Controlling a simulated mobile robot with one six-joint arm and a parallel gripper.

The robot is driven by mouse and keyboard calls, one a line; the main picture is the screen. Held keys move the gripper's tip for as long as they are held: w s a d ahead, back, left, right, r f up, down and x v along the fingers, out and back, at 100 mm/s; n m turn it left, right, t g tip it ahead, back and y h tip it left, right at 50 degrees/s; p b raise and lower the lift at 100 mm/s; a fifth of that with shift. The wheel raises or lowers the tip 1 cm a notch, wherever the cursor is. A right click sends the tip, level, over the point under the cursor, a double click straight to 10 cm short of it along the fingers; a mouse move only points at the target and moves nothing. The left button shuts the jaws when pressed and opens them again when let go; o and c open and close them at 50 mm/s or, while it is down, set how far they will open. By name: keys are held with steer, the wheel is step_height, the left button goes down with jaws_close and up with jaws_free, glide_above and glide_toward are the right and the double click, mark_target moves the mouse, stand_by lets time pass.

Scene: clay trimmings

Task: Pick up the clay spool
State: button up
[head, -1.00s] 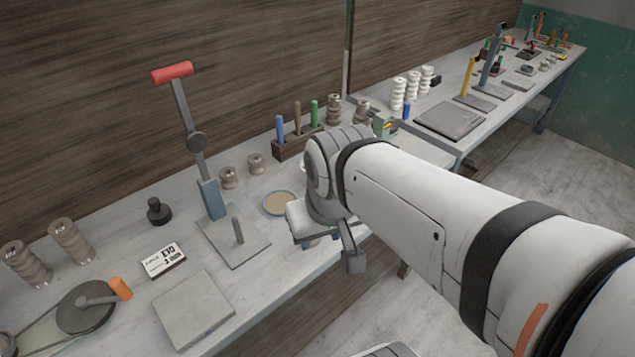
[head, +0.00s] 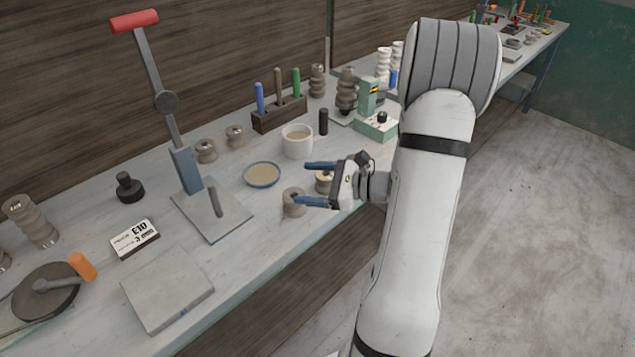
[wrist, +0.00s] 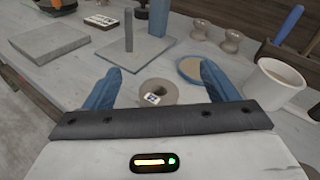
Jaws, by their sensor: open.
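A grey-brown clay spool (head: 292,203) stands on the bench near its front edge, partly behind the lower finger of my gripper (head: 312,184). In the wrist view the spool (wrist: 158,92) shows its round top with a hole and a small white marked patch beside it. It lies between and beyond the two blue fingertips of my gripper (wrist: 158,82). The gripper is open and empty. I cannot tell whether a finger touches the spool.
A blue-rimmed dish (head: 262,175) and a cream mug (head: 297,141) stand just behind. A press with a red handle (head: 134,20) rises from a grey plate (head: 235,222) at left. Two small spools (head: 206,151) stand near the tool block (head: 279,117).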

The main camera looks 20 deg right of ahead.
mark_target(321, 173)
steer(key=d+f+m+t+h, duration=0.1)
steer(key=d+f+m, duration=0.1)
steer(key=d, duration=0.1)
steer(key=w+d+f+m+t+h+b, duration=0.1)
steer(key=d+f+m+t, duration=0.1)
steer(key=d, duration=0.1)
steer(key=d+f+m+t+h, duration=0.2)
steer(key=d, duration=0.2)
steer(key=shift+w+d+f+m, duration=0.1)
steer(key=shift+w+f+m, duration=0.2)
steer(key=shift+w+m, duration=0.1)
steer(key=shift+w+d+f, duration=0.1)
steer(key=shift+w, duration=0.05)
steer(key=shift+w+a+r, duration=0.15)
steer(key=shift+a+r, duration=0.05)
steer(key=p+x, duration=0.1)
steer(key=x, duration=0.6)
steer(key=shift+w, duration=0.2)
steer(key=c, duration=0.8)
